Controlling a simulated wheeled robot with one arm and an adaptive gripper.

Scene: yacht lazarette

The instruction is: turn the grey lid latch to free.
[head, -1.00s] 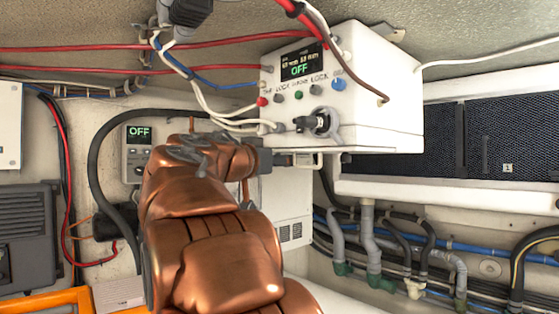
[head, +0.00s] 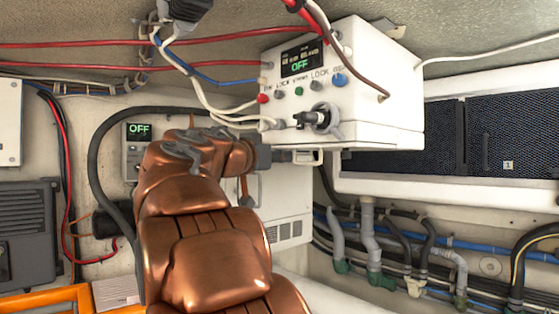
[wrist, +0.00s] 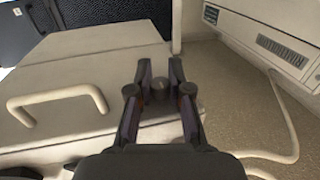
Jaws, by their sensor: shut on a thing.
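In the wrist view my gripper (wrist: 160,75) has its two dark fingers closed around a small grey knob-like piece (wrist: 159,84), which seems to be the lid latch. Only its round top shows between the fingers, so I cannot tell which way it is turned. It sits at the right edge of a pale lid panel (wrist: 85,65). A bar handle (wrist: 55,100) stands out from that panel to the left of my fingers. In the head view my gripper (head: 264,153) is partly hidden by my copper arm, just below the white control box, and the latch is hidden there.
The white control box (head: 390,90) has a screen reading OFF, several buttons and a black knob (head: 317,118). Red, white and blue cables hang near it. A small unit (head: 138,150) at left also reads OFF. Hoses (head: 375,240) run along the lower right wall.

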